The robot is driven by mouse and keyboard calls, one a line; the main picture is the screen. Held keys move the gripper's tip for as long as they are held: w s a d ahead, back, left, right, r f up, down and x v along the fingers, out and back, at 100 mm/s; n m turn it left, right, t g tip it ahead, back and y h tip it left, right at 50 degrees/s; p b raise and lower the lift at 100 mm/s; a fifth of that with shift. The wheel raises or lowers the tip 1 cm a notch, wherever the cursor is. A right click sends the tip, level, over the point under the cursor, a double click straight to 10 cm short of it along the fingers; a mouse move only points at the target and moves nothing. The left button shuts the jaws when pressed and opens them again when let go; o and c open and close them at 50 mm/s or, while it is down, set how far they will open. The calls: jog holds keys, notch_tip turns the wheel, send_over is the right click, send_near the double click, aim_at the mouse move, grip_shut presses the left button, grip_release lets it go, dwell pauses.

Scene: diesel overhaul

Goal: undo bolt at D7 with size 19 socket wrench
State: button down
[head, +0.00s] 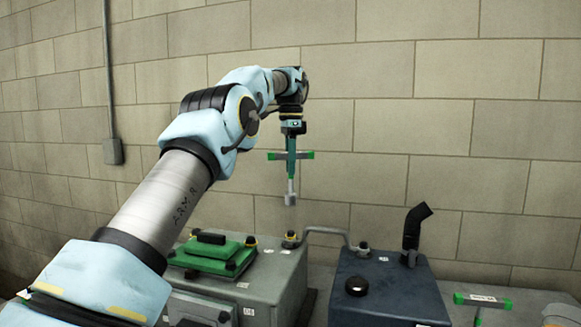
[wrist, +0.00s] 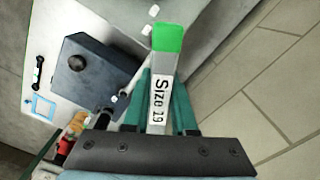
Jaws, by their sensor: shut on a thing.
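My gripper (head: 291,150) is shut on the handle of a T-shaped socket wrench (head: 290,185) with green handle ends. The wrench hangs upright, socket down, in the air above the machine units. The bolt at D7 cannot be picked out; the small white labels are too small to read. Dark bolt-like heads show on the grey unit (head: 262,280) and near the pipe (head: 325,230).
A green cover (head: 212,255) lies on the grey unit. A dark blue box (head: 385,290) with a black cap (head: 357,286) and a bent black pipe (head: 415,228) stands to its right. Another green-handled T-tool (head: 482,300) is at the far right. The brick wall (head: 450,130) is behind.

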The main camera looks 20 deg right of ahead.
jog(key=shift+s+a+f+b, duration=0.35)
jog(key=shift+s+b, duration=0.1)
jog(key=shift+b, duration=0.65)
jog(key=shift+s+a+r+b, duration=0.2)
jog(key=shift+s+a+b, duration=0.85)
jog(key=shift+b, duration=0.5)
jog(key=shift+s+a+r+b, duration=0.2)
jog(key=shift+s+a+b, duration=0.65)
jog(key=shift+s+b, duration=0.5)
